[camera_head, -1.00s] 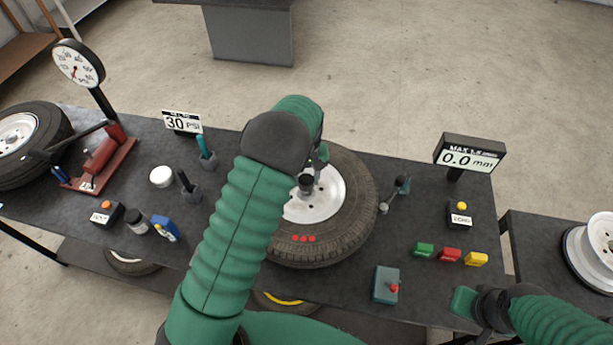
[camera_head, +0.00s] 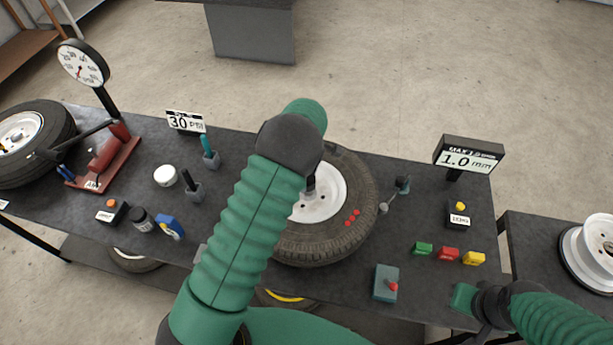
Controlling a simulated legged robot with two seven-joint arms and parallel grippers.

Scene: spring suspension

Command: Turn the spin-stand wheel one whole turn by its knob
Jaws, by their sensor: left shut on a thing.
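The spin-stand wheel (camera_head: 355,235) is a black tyre on a white rim (camera_head: 325,200), lying flat on the dark bench. My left arm crosses in front of the wheel's left side. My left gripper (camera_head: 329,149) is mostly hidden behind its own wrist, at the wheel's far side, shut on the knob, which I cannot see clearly. The display (camera_head: 468,157) behind reads 1.0 mm. My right gripper (camera_head: 474,300) is at the bench's front right, away from the wheel; its jaw opening is unclear.
A small dial gauge stand (camera_head: 397,192) is close to the wheel's right side. Green, red and yellow blocks (camera_head: 447,254) and a teal box with a red button (camera_head: 385,283) lie at front right. Tool holders (camera_head: 193,188) and bottles stand left. A red gauge stand (camera_head: 104,157) is far left.

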